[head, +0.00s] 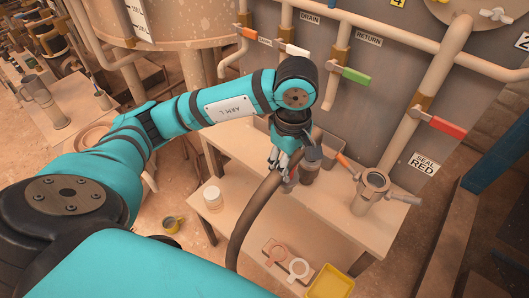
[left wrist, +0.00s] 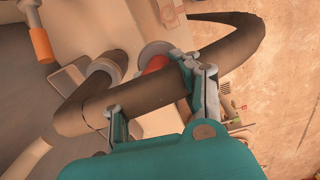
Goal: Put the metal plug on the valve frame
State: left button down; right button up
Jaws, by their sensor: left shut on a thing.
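My left gripper (head: 287,160) is over the worktable, at a dark brown hose (head: 244,226). In the left wrist view the hose (left wrist: 150,95) runs across both fingers (left wrist: 160,105), and the gripper looks shut on it. A red piece with a pale disc (left wrist: 155,62) shows just beyond the hose, partly hidden by it. I cannot tell whether this is the metal plug. A grey metal fitting with a round top (head: 374,182), probably the valve frame, stands right of the gripper, apart from it. A dark cylinder (head: 309,170) stands between them. My right gripper does not show.
Pipes with coloured valve handles line the panel behind.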

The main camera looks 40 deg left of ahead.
pick_arm(q)
jog(key=f+n, duration=0.1)
jog(key=n, duration=0.1)
jog(key=w+f+n+b, duration=0.1)
jog(key=n, duration=0.1)
jog(key=shift+a+f, duration=0.1)
jog(key=shift+f, duration=0.05)
jog(key=shift+w+a+n, duration=0.15)
jog(key=shift+a+n, duration=0.1)
jog(key=shift+n, duration=0.05)
jog(key=shift+w+a+f+p, duration=0.7)
jog(key=shift+w+a+f, duration=0.2)
jog(key=shift+w+a, duration=0.9)
jog(key=shift+w+a+f+p, duration=0.8)
jog(key=shift+w+a, duration=0.6)
jog(key=shift+a, duration=0.85)
jog(key=shift+w+a+f+p, duration=0.6)
jog(key=shift+w+a+f, duration=0.4)
jog(key=shift+w+a, duration=0.8)
jog(key=c, duration=0.9)
grip_release()
jog(key=shift+s+a, duration=0.2)
jog(key=shift+s, duration=0.05)
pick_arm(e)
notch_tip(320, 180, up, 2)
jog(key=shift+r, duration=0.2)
